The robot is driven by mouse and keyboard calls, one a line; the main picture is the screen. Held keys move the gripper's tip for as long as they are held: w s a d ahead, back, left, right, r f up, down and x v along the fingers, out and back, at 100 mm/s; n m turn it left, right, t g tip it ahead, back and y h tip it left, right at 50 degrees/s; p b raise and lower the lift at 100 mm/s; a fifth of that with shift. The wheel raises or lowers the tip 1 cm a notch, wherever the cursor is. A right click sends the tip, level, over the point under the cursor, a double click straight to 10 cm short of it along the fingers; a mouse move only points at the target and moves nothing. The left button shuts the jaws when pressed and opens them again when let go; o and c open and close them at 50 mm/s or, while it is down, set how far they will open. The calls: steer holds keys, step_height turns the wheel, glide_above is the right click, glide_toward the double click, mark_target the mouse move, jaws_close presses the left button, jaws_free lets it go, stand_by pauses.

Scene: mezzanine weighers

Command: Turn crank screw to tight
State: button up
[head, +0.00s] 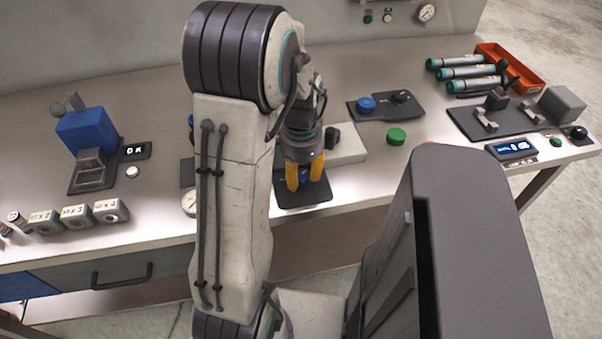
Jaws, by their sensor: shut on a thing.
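My gripper (305,178) points down near the front of the bench, with its two yellow fingers closed around a small blue part (304,181). The part is mostly hidden by the fingers; I take it to be the handle of the crank screw. Below it lies a dark base plate (318,194), beside a pale grey block (346,146) with a black knob (332,136). My arm hides what lies to the left of the gripper, so the crank's angle and the screw's tightness cannot be told.
A blue block fixture (86,132) and several marked grey blocks (76,216) stand at left. A blue knob (366,104) and green cap (397,136) lie right of the gripper. Teal-ended cylinders (468,72), an orange tray (513,67) and a display (514,148) are farther right.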

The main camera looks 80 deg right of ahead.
mark_target(301, 174)
steer(key=shift+a+f, duration=0.1)
steer(key=o, duration=1.2)
step_height(301, 174, up, 12)
steer(key=shift+r, duration=0.1)
stand_by(0.7)
